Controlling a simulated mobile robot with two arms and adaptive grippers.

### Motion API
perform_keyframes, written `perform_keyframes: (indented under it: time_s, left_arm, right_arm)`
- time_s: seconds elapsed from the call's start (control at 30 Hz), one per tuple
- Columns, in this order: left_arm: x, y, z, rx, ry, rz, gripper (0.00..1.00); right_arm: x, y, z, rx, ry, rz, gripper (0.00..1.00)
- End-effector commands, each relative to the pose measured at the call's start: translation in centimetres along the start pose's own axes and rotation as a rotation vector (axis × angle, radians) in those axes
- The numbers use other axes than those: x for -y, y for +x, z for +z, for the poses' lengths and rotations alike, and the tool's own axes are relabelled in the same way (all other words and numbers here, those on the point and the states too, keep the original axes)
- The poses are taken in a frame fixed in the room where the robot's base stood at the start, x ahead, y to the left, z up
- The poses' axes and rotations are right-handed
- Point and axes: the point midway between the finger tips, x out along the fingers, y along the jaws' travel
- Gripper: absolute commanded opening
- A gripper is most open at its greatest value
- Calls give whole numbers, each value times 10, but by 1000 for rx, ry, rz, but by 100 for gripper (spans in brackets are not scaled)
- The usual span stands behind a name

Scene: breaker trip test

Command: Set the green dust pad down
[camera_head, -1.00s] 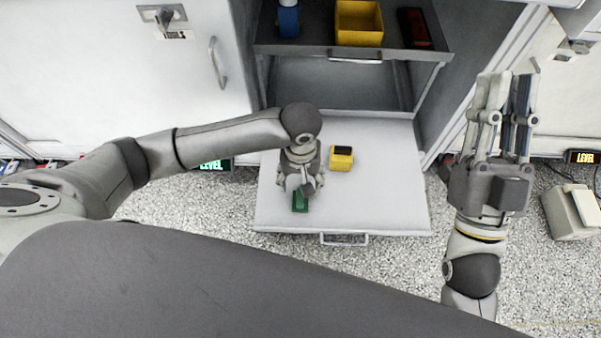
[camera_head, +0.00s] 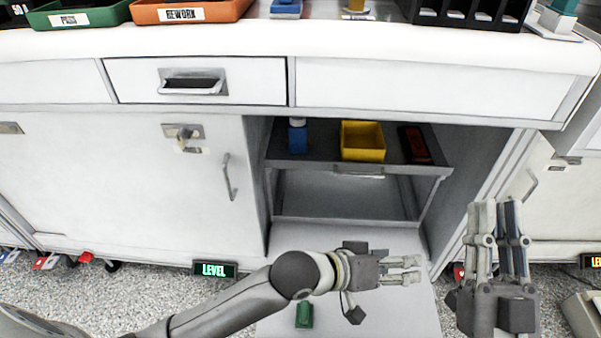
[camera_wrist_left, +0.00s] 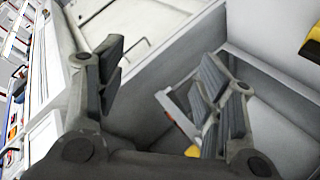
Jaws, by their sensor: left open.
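The green dust pad (camera_head: 304,315) lies on the pale, low pulled-out panel (camera_head: 395,315) in front of the open cabinet bay, near the bottom of the head view. My left gripper (camera_head: 412,270) is open and empty, its fingers pointing right, above and to the right of the pad and apart from it. In the left wrist view its two fingers (camera_wrist_left: 165,85) are spread with nothing between them. My right gripper (camera_head: 497,205) points up at the right, its fingers parallel with a gap, and holds nothing that I can see.
A dark shelf (camera_head: 283,168) in the bay holds a yellow bin (camera_head: 362,141), a blue item (camera_head: 297,137) and a red-dark item (camera_head: 415,145). The white worktop (camera_head: 300,42) above carries trays. A green LEVEL display (camera_head: 214,270) stands left of the panel.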

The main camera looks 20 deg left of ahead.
Motion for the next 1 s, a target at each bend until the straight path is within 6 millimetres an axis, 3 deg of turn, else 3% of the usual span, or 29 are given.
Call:
perform_keyframes:
  time_s: [0.17, 0.3, 0.4, 0.53, 0.7, 1.0]
  left_arm:
    - [-30, -52, -72, -430, 177, 100, 62]
    - [-34, -119, -118, -769, 362, 43, 62]
    - [-33, -168, -137, -960, 497, -42, 62]
    - [-35, -216, -146, -1123, 641, -150, 62]
    - [-37, -242, -149, -1207, 730, -218, 62]
    - [-38, -244, -149, -1212, 736, -220, 62]
  right_arm:
    - [0, 0, 0, 0, 0, 0, 19]
    - [0, 0, 0, 0, 0, 0, 19]
    - [0, 0, 0, 0, 0, 0, 19]
    - [0, 0, 0, 0, 0, 0, 19]
    - [0, 0, 0, -1, 0, 0, 19]
    - [0, 0, 0, -1, 0, 0, 19]
